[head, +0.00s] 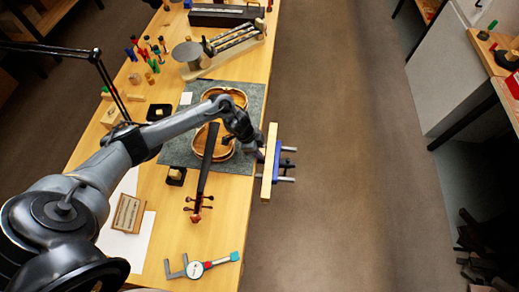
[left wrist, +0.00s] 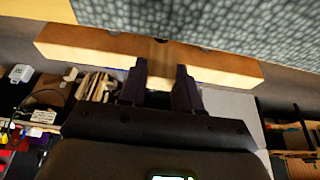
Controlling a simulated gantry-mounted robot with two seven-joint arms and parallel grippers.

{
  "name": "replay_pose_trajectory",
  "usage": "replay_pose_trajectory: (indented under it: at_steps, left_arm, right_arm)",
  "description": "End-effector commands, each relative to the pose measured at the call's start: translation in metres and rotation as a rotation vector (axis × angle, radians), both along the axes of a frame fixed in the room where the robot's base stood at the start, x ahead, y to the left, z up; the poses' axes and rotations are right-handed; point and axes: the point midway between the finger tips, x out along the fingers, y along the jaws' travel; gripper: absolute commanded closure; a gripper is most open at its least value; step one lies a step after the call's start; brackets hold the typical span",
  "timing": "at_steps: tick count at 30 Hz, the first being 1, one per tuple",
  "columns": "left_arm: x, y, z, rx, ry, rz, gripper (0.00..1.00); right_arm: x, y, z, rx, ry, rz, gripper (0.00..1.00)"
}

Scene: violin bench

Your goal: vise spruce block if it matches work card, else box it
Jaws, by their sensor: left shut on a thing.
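My left gripper (head: 258,152) reaches over the violin to the table's right edge, at the vise (head: 278,162). The vise has a blue body and a long pale wooden jaw face (head: 268,178). In the left wrist view the two dark fingers (left wrist: 160,88) are shut on a small wooden piece (left wrist: 158,54), likely the spruce block, at the long wooden vise face (left wrist: 85,42). Whether it sits between the jaws cannot be told. My right gripper is not in view.
Small black trays (head: 158,112) stand to the left. A dial caliper (head: 196,268) lies at the front. Open floor is right of the vise.

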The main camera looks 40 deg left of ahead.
Motion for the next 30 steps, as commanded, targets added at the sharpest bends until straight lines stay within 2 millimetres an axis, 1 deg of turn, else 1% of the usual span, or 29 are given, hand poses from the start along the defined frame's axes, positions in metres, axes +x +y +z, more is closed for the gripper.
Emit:
replay_pose_trajectory:
  at_steps: [30]
  left_arm:
    - [0.000,0.000,-0.026,-0.001,0.001,0.000,0.95]
  right_arm:
    - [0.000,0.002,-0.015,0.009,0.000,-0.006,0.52]
